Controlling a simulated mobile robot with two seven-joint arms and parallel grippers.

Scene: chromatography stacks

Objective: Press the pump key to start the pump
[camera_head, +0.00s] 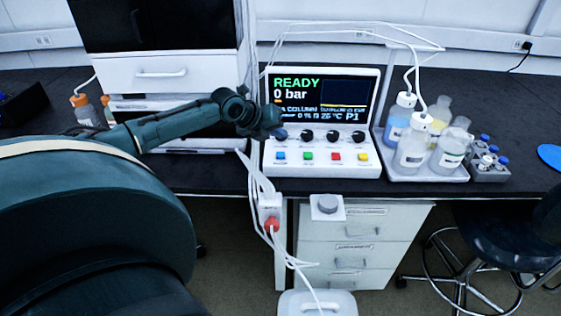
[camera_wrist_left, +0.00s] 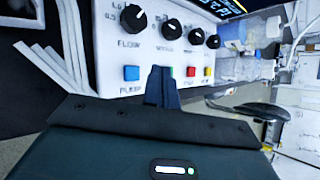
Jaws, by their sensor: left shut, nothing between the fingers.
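The white control console (camera_head: 270,165) stands on the bench, with its screen (camera_head: 318,96) showing READY and 0 bar. Its front has a row of blue (camera_head: 281,156), green (camera_head: 308,156), red (camera_head: 336,157) and yellow keys (camera_head: 363,157) below black knobs. The blue key (camera_wrist_left: 131,73) also shows in the left wrist view, with a label under it that looks like PUMP. My left gripper (camera_head: 276,132) is shut and empty, in front of the leftmost knob and above the blue key. In the wrist view its fingertips (camera_wrist_left: 162,72) appear right of the blue key and mostly hide the green one.
White tubes run over the console to a tray (camera_head: 428,176) of bottles at its right. A white stack (camera_head: 170,72) of modules stands left of it. A grey round knob (camera_head: 327,204) on a white plate and cables are at the bench front. A stool (camera_head: 520,220) stands right.

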